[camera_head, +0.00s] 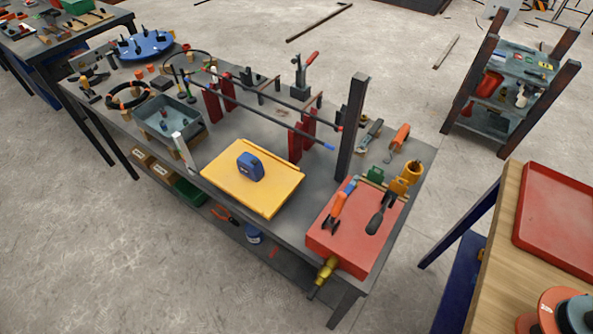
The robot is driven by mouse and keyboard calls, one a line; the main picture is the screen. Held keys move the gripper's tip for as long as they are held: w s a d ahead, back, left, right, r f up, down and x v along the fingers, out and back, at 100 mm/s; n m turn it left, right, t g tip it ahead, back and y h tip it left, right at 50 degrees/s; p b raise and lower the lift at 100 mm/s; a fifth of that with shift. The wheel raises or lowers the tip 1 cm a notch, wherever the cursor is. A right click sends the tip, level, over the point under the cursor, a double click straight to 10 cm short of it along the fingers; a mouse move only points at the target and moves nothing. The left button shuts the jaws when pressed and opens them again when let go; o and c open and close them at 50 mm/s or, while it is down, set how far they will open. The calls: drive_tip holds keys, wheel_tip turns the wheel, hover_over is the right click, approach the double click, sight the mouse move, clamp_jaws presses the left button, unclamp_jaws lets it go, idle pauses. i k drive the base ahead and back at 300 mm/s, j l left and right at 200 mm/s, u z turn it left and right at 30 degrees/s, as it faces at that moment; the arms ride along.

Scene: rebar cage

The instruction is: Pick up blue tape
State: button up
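A blue tape measure (250,167) with a dark face stands on a yellow board (275,196) on the grey metal workbench (224,152). It sits near the middle of the board, with bare yellow surface around it and nothing on top of it. My gripper is not in view.
A red box (350,245) with tools on it is right of the yellow board. A dark post (352,130) and red stands with rods (298,140) rise behind. A grey bin (180,132) is left. A wooden table (500,240) and shelf unit (512,85) stand right, with bare floor between.

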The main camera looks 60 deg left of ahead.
sight(248, 164)
drive_tip(key=u, duration=1.65)
